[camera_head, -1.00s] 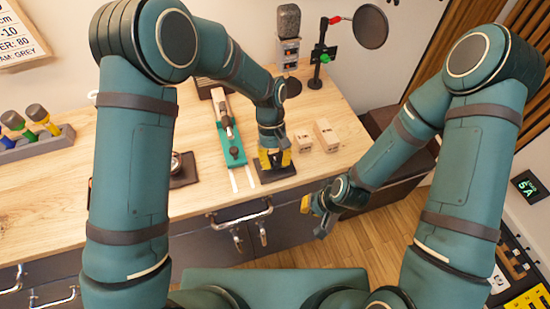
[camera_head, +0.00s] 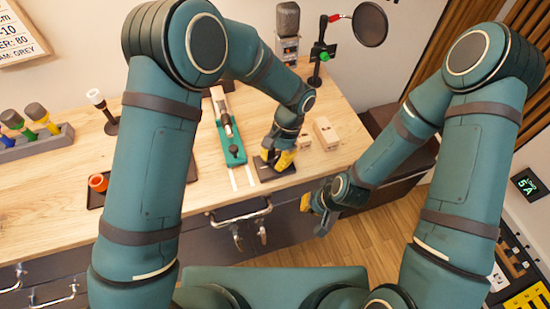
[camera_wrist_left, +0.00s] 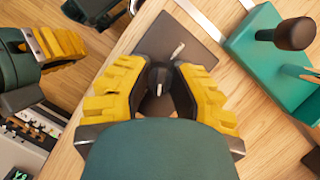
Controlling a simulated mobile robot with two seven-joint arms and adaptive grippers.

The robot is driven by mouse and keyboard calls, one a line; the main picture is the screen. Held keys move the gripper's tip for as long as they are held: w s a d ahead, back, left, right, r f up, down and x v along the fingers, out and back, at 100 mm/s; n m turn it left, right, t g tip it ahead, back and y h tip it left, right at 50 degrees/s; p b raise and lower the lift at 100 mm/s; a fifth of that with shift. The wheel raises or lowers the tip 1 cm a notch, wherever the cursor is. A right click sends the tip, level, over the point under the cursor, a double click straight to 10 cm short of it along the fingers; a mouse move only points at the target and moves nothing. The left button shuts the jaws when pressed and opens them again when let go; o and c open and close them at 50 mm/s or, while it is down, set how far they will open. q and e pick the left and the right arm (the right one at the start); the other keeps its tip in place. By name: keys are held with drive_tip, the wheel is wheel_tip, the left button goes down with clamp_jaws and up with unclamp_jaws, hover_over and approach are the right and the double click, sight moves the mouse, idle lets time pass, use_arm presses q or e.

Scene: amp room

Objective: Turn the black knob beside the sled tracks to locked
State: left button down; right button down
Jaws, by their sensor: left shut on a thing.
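The black knob (camera_wrist_left: 158,78) stands on a dark square plate (camera_wrist_left: 190,35) beside the sled tracks. The plate carries a short pale mark near the knob. My left gripper (camera_wrist_left: 160,88) has its yellow fingers shut on the knob, one on each side. In the head view my left gripper (camera_head: 278,160) leans over the plate (camera_head: 264,177) and hides the knob. The teal sled (camera_head: 232,150) sits left of it, with the pale sled tracks (camera_head: 242,178) running to the table's front edge. My right gripper (camera_head: 318,205) hangs off the table's front; its finger opening is unclear.
Two wooden blocks (camera_head: 325,133) stand right of my left gripper. A microphone (camera_head: 287,22) and a stand with a round filter (camera_head: 363,24) are at the back. Drawer handles (camera_head: 240,215) protrude below the table edge.

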use_arm(q)
drive_tip(key=m+t, duration=0.1)
drive_tip(key=m, duration=0.2)
drive_tip(key=m+y, duration=0.1)
drive_tip(key=m, duration=0.1)
drive_tip(key=shift+s+f+m+t+b, duration=0.15)
drive_tip(key=shift+m+t+b, duration=0.15)
drive_tip(key=shift+m+t, duration=0.1)
drive_tip(key=shift+a, duration=0.1)
idle(0.3)
drive_tip(key=c, duration=0.8)
unclamp_jaws()
drive_tip(key=v, duration=1.2)
drive_tip(key=shift+s, duration=0.1)
